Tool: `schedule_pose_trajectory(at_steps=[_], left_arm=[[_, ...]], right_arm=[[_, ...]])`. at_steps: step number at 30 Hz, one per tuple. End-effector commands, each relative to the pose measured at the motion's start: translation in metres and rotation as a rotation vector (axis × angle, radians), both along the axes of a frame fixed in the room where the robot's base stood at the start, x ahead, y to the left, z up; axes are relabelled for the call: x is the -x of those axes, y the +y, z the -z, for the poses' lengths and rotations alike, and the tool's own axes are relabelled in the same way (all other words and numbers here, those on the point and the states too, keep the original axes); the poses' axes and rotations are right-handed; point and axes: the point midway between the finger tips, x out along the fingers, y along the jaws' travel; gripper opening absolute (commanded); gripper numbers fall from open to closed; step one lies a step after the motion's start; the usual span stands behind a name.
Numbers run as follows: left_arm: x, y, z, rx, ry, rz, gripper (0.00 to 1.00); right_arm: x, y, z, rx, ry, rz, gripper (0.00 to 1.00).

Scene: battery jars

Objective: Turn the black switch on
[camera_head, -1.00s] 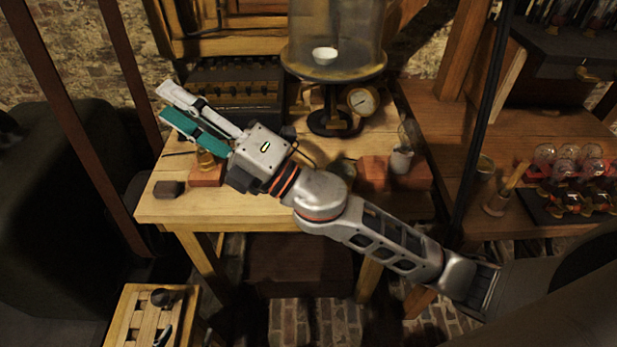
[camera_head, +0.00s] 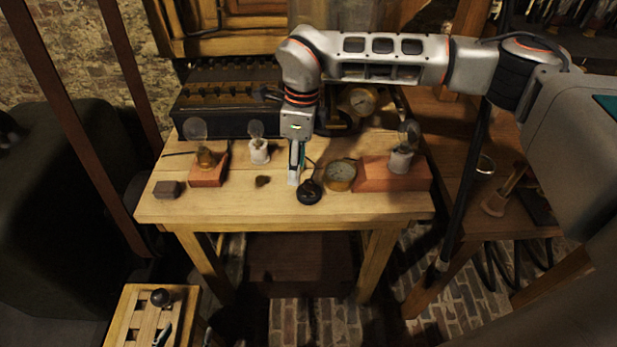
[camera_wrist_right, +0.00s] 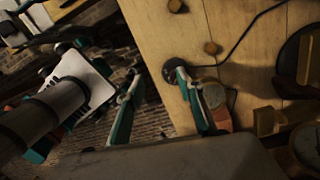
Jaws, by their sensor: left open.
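The black switch (camera_head: 310,192), a small round black piece with a thin cord, lies near the front edge of the wooden table (camera_head: 225,205). My right gripper (camera_head: 294,180) points down over the table, just left of the switch in the head view. The right wrist view shows its two teal fingers (camera_wrist_right: 157,74) apart with nothing between them. There, one fingertip overlaps the switch (camera_wrist_right: 171,74) and hides part of it; I cannot tell whether they touch. The other finger shows against the floor beyond the table edge. My left gripper is not clearly visible.
A brass dial (camera_head: 341,175) and a red brick (camera_head: 370,176) bearing a bulb stand right of the switch. Bulb holders (camera_head: 259,151) (camera_head: 205,160) and a dark block (camera_head: 168,190) stand to the left. A dark box (camera_head: 220,115) is behind. The front-left tabletop is mostly clear.

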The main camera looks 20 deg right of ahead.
Motion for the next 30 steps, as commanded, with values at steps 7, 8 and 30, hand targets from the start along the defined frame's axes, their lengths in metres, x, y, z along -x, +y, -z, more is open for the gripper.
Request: schedule_pose_trajectory(at_steps=[7,8,30], left_arm=[[0.000,0.000,0.001,-0.001,0.002,0.000,0.60],[0.000,0.000,0.001,-0.001,0.002,0.000,0.60],[0.000,0.000,-0.001,-0.002,0.003,0.000,0.60]], right_arm=[[-0.012,-0.034,-0.004,0.097,-0.012,0.051,0.37],[-0.012,-0.033,0.000,0.095,-0.011,0.051,0.37],[-0.012,-0.031,0.067,0.091,-0.014,0.048,0.37]])
